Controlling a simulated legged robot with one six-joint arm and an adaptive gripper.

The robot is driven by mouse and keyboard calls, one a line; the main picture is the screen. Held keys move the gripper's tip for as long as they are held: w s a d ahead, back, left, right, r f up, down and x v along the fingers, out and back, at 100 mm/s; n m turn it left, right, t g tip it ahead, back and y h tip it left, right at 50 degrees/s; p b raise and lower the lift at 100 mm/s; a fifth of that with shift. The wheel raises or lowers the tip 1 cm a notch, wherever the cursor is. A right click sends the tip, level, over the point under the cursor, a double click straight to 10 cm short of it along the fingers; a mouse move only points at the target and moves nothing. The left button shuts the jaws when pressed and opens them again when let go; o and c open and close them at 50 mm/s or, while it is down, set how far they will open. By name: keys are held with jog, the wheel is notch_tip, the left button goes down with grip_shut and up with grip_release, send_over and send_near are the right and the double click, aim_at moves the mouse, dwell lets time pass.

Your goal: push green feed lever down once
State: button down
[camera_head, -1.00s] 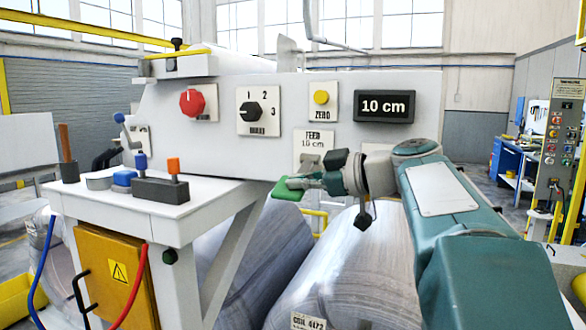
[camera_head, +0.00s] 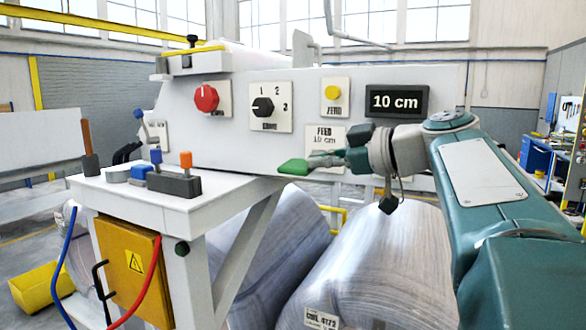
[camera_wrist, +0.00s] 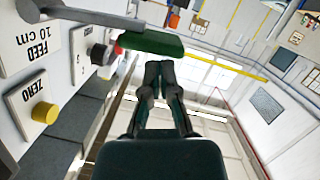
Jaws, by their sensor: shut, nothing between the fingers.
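The green feed lever (camera_head: 294,167) sticks out from the machine panel below the plate marked "FEED 10 cm" (camera_head: 326,133). It is about level in the head view. In the wrist view its green paddle (camera_wrist: 150,43) and grey arm cross the top. My gripper (camera_head: 314,161) is beside the paddle, to its right in the head view. Its fingers (camera_wrist: 160,66) are shut and empty, with their tips close to the paddle's edge. I cannot tell if they touch it. The display (camera_head: 397,101) reads 10 cm.
A yellow ZERO button (camera_head: 333,92), a black selector (camera_head: 262,107) and a red knob (camera_head: 206,97) sit on the panel. A white side table (camera_head: 140,196) with small tools stands at left. Large wrapped coils (camera_head: 375,270) lie below the lever.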

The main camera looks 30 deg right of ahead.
jog(key=a+v, duration=0.1)
jog(key=v, duration=0.6)
jog(key=shift+s+r, duration=0.2)
jog(key=shift+s, duration=0.25)
jog(key=shift+d, duration=0.2)
jog(key=a+f+m+g+h, duration=0.2)
jog(key=a+f+m+g, duration=0.4)
jog(key=a+f, duration=0.85)
jog(key=s+a+f+m+h, duration=0.1)
jog(key=s+f+m+h, duration=0.1)
jog(key=f, duration=0.8)
jog(key=s+a+f+m+g+h, duration=0.1)
jog(key=s+f+m+h, duration=0.1)
jog(key=s+f+h, duration=0.2)
jog(key=s+f, duration=0.3)
jog(key=f, duration=0.3)
jog(key=shift+s+f+m, duration=0.25)
jog(key=shift+m, duration=0.05)
